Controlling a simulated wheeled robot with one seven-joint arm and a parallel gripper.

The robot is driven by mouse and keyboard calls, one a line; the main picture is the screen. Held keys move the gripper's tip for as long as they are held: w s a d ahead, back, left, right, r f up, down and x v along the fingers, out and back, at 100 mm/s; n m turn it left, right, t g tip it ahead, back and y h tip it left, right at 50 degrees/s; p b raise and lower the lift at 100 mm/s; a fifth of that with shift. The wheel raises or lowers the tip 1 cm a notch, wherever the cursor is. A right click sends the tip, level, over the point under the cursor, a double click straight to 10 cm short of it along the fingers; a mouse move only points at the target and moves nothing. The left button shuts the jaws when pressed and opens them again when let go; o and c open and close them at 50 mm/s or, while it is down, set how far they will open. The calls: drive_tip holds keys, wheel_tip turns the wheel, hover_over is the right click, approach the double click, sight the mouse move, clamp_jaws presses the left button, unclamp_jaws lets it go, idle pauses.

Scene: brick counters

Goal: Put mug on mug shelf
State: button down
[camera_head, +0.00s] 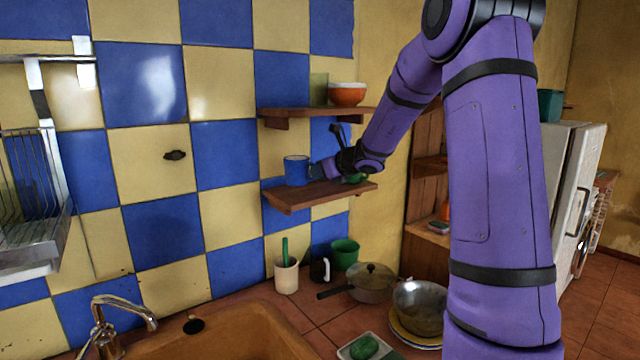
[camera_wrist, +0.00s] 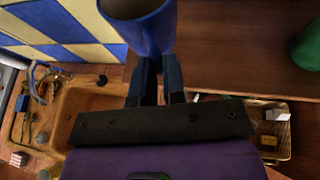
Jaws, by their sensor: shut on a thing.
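A blue mug (camera_head: 296,171) is upright at the left end of the lower wooden wall shelf (camera_head: 290,200). In the wrist view the mug (camera_wrist: 150,32) is at the top, at the fingertips, over or beside the shelf board (camera_wrist: 240,55). My gripper (camera_head: 316,171) reaches in from the right and is shut on the mug; the fingers also show in the wrist view (camera_wrist: 160,75). I cannot tell whether the mug's base touches the shelf. A green item (camera_head: 355,178) stands on the same shelf, partly hidden behind my arm; it also shows in the wrist view (camera_wrist: 306,45).
The upper shelf (camera_head: 300,113) holds an orange bowl (camera_head: 347,95) and a greenish glass (camera_head: 319,89). Below are a white cup (camera_head: 286,275), a green cup (camera_head: 345,254), a lidded pan (camera_head: 371,284) and a metal pot (camera_head: 420,308). A sink (camera_head: 235,335) is at the lower left.

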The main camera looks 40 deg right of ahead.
drive_tip(key=shift+w+d+f, duration=0.15)
drive_tip(key=shift+w+f, duration=0.05)
drive_tip(key=shift+f, duration=0.4)
drive_tip(key=shift+w+d+f, duration=0.1)
drive_tip(key=shift+w+f, duration=0.05)
drive_tip(key=shift+f, duration=0.45)
drive_tip(key=shift+w+d+f, duration=0.15)
drive_tip(key=shift+w+f, duration=0.05)
drive_tip(key=shift+f, duration=0.4)
drive_tip(key=shift+f, duration=0.1)
drive_tip(key=c, duration=1.2)
unclamp_jaws()
